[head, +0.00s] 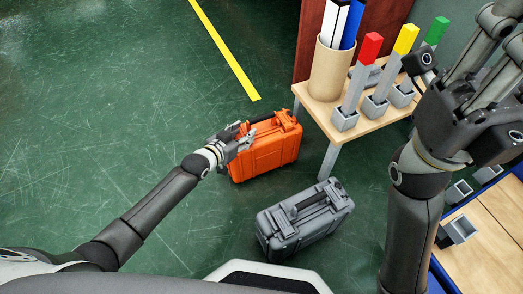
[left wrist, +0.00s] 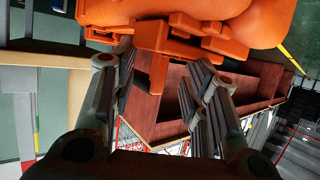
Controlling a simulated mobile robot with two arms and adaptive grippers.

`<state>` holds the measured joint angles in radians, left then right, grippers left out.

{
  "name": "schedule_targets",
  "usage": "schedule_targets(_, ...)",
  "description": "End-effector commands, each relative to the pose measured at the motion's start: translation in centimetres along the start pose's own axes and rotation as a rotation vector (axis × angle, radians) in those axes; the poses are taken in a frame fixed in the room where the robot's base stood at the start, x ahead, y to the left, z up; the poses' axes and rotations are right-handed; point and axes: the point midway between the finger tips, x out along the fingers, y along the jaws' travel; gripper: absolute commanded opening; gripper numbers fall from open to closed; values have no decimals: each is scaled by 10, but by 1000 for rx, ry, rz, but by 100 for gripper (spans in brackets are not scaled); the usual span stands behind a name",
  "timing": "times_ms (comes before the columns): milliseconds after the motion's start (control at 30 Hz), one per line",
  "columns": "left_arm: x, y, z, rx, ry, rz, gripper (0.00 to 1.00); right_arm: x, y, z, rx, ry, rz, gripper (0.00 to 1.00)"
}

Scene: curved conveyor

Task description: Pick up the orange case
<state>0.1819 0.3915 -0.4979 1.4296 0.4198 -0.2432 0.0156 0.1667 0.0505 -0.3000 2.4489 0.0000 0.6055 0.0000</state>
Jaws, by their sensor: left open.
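The orange case (head: 265,155) stands on the green floor beside the table leg. My left gripper (head: 240,138) reaches in from the left and is at the top left of the case, beside its handle. In the left wrist view the orange case (left wrist: 225,22) fills the top. There my left gripper (left wrist: 158,66) is open, with an orange bar of the case, apparently the handle, between its two fingers. I cannot tell whether the fingers touch it. My right gripper (head: 480,85) is raised at the upper right, partly cut off by the frame edge.
A grey case (head: 305,218) stands on the floor in front of the orange one. A wooden table (head: 318,108) behind holds a cylinder and red, yellow and green-topped posts. Another table (head: 490,238) is at lower right. The floor at left is clear, with a yellow line (head: 222,45).

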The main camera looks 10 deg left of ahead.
Motion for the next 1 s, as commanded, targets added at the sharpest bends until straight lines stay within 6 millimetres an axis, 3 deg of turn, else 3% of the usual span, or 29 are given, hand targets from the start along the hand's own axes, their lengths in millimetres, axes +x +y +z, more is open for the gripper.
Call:
schedule_targets(200,20,0,2,-1,0,0,42,5,-3,-6,-5,42,-16,23)
schedule_targets(533,23,0,0,0,-1,0,42,8,-3,-7,-6,48,-19,23)
schedule_targets(867,22,0,0,0,0,0,1,8,-3,-7,-6,48,-19,23)
schedule_targets(1000,22,0,-1,0,1,0,0,8,-3,-7,-6,48,-19,23)
